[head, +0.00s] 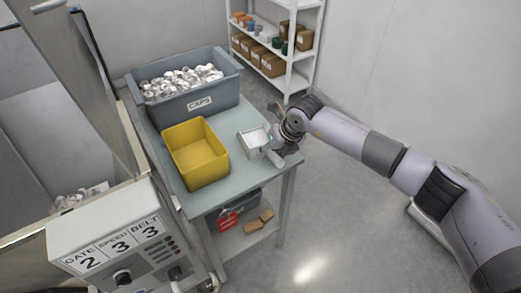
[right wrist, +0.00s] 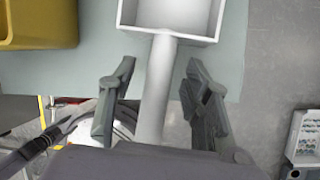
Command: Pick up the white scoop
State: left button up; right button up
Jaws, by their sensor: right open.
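The white scoop (head: 254,141) lies on the table (head: 228,180), to the right of the yellow bin. Its handle points toward the lower right in the head view. In the right wrist view the scoop's tray (right wrist: 168,14) is at the top and its handle (right wrist: 156,88) runs down between the fingers. My right gripper (right wrist: 155,88) is open, with one finger on each side of the handle and a gap on both sides. In the head view my right gripper (head: 279,142) is at the table's right edge, beside the handle. My left gripper is not in view.
A yellow bin (head: 197,160) stands left of the scoop. Behind it a grey bin labelled CAPS (head: 200,103) holds many white caps. A control box (head: 115,236) stands at the lower left. A shelf (head: 290,84) with boxes stands at the back.

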jog(key=shift+x, duration=0.75)
jog(key=shift+r, duration=0.1)
jog(key=shift+c, duration=0.2)
grip_shut()
